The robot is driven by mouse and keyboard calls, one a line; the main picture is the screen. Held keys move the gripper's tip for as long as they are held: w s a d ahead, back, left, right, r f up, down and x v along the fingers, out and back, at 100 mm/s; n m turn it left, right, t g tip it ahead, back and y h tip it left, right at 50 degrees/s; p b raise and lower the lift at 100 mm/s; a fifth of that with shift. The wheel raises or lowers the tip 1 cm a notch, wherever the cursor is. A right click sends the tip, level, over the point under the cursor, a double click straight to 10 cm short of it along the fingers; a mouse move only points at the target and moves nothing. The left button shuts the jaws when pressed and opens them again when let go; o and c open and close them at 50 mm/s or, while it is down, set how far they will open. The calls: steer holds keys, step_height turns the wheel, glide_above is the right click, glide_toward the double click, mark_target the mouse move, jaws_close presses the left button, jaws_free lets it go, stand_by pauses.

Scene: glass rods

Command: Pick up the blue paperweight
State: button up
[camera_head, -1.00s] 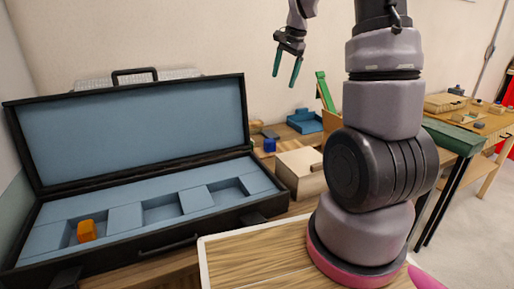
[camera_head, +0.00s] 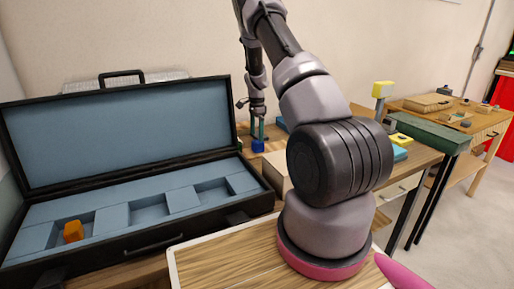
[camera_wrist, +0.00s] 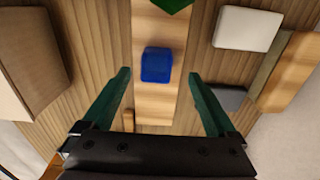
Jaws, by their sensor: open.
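The blue paperweight (camera_wrist: 157,65) is a small rounded blue block in the wrist view. It rests on a light wooden strip, a little beyond and between the fingertips. In the head view the blue paperweight (camera_head: 257,146) shows small just below the fingers. My gripper (camera_wrist: 160,76) has two green fingers spread apart, with nothing between them that they touch. In the head view my gripper (camera_head: 258,130) points down over the paperweight. I cannot tell the exact height of the gap.
An open black case (camera_head: 152,243) with blue lining stands at the left and holds an orange block (camera_head: 73,231). In the wrist view a wooden box (camera_wrist: 30,60) lies left; a white block (camera_wrist: 248,28) and a grey block (camera_wrist: 228,97) lie right. A green piece (camera_wrist: 172,4) lies beyond.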

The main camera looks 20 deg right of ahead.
mark_target(258, 143)
steer(key=f, duration=0.5)
steer(key=shift+s+d+f, duration=0.2)
steer(key=shift+s+f, duration=0.05)
steer(key=shift+f, duration=0.1)
jaws_close()
